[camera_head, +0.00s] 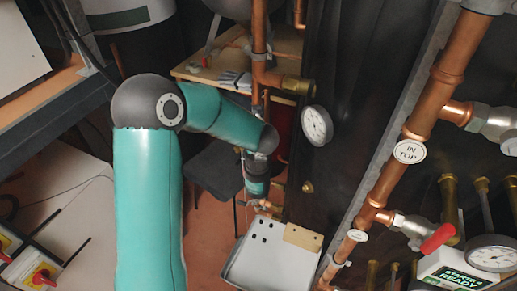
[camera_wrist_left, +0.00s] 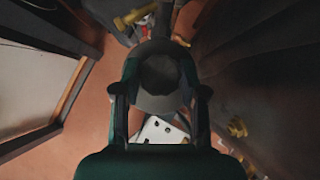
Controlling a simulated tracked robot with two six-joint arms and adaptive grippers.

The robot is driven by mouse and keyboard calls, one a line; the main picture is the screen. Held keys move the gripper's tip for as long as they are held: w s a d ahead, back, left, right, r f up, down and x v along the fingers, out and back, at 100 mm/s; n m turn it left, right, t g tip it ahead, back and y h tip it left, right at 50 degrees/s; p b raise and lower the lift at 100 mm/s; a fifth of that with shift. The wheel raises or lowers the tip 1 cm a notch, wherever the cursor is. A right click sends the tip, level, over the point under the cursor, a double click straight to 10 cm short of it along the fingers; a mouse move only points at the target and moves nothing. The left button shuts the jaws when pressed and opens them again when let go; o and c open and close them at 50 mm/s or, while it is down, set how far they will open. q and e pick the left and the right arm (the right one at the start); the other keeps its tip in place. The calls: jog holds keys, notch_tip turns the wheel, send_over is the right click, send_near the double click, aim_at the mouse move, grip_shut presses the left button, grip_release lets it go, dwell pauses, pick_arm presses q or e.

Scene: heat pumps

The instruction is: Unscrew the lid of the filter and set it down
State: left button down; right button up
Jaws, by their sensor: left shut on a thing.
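My left arm reaches in from the left in the head view, and its wrist end (camera_head: 257,178) points down beside the copper pipework. The fingers there are too small to make out. In the left wrist view my left gripper (camera_wrist_left: 160,62) is shut on a dark grey round part with a darker round middle, which looks like the filter lid (camera_wrist_left: 160,98). The fingers press on its left and right sides. I cannot tell whether the lid still sits on the filter, as the filter's body is not clearly visible. My right gripper is not in view.
A white tray (camera_head: 262,262) with small dark holes and a tan patch lies below the gripper. A pressure gauge (camera_head: 316,125) and a copper pipe (camera_head: 259,40) stand close by. More copper pipes (camera_head: 425,110) and a red-handled valve (camera_head: 437,238) fill the right side.

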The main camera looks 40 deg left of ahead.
pick_arm(q)
jog(key=shift+r, duration=1.65)
jog(key=shift+d, duration=0.1)
